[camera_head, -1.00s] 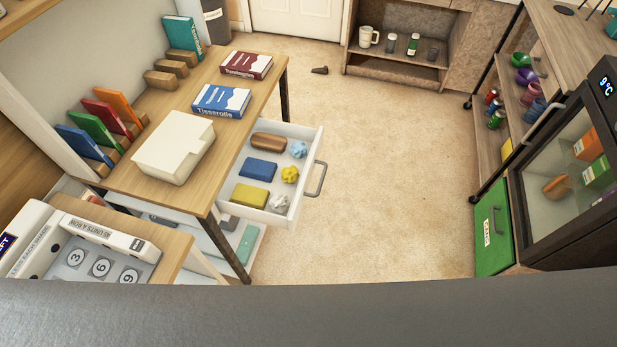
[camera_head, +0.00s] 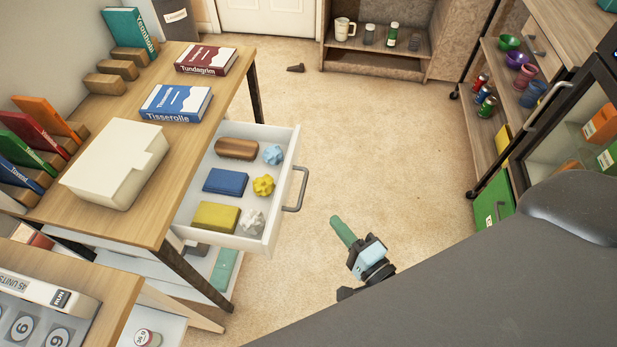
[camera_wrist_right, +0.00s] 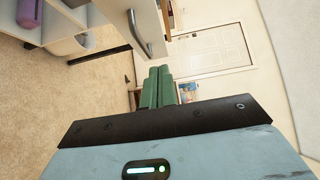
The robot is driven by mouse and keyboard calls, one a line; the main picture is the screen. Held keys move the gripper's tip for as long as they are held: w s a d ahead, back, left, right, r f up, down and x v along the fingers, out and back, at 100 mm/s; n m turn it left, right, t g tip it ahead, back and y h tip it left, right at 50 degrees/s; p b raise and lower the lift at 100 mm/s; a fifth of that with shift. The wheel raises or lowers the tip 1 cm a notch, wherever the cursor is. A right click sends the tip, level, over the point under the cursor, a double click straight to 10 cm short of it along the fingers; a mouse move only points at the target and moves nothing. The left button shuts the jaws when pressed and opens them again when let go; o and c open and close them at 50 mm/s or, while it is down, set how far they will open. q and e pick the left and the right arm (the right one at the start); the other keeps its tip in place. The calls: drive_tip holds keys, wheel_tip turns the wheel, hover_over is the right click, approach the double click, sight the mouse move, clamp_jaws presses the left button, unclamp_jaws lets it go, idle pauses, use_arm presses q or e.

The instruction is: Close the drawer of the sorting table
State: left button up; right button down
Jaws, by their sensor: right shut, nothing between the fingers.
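The sorting table (camera_head: 150,225) has a wooden top, and its white drawer (camera_head: 265,150) is pulled out to the right. The drawer has a grey bar handle (camera_head: 298,189) on its front. Inside it lie a brown block, a blue block, a yellow block and several small lumpy pieces. My right gripper (camera_head: 336,222) has green fingers, shut and empty, in front of the drawer and apart from the handle in the head view. In the right wrist view the green fingers (camera_wrist_right: 157,87) show below the handle (camera_wrist_right: 139,35). My left gripper is not in view.
Books (camera_head: 175,103) and a cream box (camera_head: 117,163) stand on the table. A lower shelf holds a teal item (camera_head: 224,268). A shelf rack and glass-door fridge (camera_head: 570,140) stand at the right. The carpet (camera_head: 390,130) between is mostly clear.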

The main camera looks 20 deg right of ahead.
approach(286, 181)
drive_tip(key=w+d, duration=0.2)
drive_tip(key=w, duration=0.2)
drive_tip(key=shift+w+a+f+p, duration=0.1)
drive_tip(key=shift+w+a+p, duration=0.45)
drive_tip(key=shift+a, duration=0.3)
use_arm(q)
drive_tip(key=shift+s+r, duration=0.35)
use_arm(e)
drive_tip(key=shift+w+a, duration=0.45)
drive_tip(key=shift+a, duration=0.15)
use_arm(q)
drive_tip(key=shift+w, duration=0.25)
